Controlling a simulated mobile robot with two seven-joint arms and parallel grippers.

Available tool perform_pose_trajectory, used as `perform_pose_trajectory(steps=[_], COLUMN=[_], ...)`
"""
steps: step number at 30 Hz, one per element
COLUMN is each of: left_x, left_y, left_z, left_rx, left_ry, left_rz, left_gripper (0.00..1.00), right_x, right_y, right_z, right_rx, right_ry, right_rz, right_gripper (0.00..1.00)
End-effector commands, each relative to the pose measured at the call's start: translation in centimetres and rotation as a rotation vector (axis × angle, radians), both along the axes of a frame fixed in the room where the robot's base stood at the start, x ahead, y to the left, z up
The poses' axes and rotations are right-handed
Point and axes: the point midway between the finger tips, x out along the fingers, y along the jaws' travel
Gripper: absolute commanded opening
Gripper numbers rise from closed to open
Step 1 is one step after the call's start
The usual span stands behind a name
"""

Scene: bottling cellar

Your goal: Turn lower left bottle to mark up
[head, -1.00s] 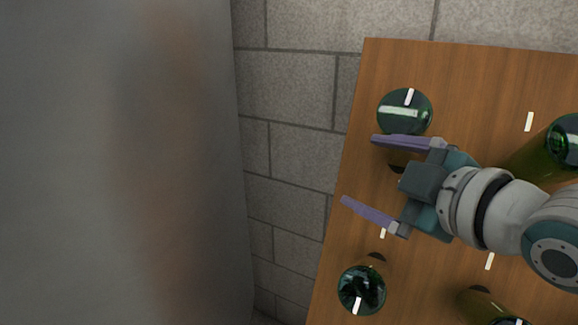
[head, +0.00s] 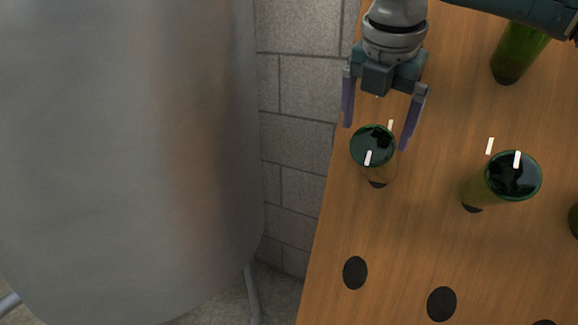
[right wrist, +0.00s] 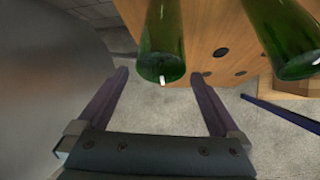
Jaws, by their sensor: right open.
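The lower left bottle (head: 373,146) is dark green and sticks out of the wooden board, base towards me. The white mark on its base sits at the lower edge, while the white line on the board (head: 390,125) is above it. My right gripper (head: 376,137) is open, its two purple fingers reaching down on either side of this bottle's base in the head view. In the right wrist view the bottle (right wrist: 162,40) shows between and beyond the fingertips (right wrist: 160,73), with nothing gripped. I cannot tell any contact. My left gripper is not in view.
The wooden board (head: 400,235) holds a neighbouring bottle (head: 512,177) with its mark near the top, and another bottle (head: 518,52) higher up. Empty dark holes (head: 355,272) lie below. A large metal tank (head: 130,150) stands at left, before a block wall (head: 297,90).

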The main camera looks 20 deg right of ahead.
Motion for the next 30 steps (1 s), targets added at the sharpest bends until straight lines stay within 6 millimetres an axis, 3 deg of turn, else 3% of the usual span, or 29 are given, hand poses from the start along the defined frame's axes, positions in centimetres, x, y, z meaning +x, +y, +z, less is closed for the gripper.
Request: perform_pose_trajectory(steps=[7,21,30], left_x=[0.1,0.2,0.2], left_y=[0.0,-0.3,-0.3], left_z=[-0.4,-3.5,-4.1], left_rx=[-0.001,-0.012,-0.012], left_ry=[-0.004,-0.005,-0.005], left_rz=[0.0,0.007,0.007], left_gripper=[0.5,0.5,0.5], right_x=[0.2,2.7,3.2], right_y=[-0.5,-2.2,-2.6], right_z=[-0.8,-7.9,-9.0], right_rx=[-0.01,-0.008,-0.008], right_ry=[0.013,0.009,0.008], right_rz=[0.0,-0.001,0.003], right_gripper=[1.0,1.0,1.0])
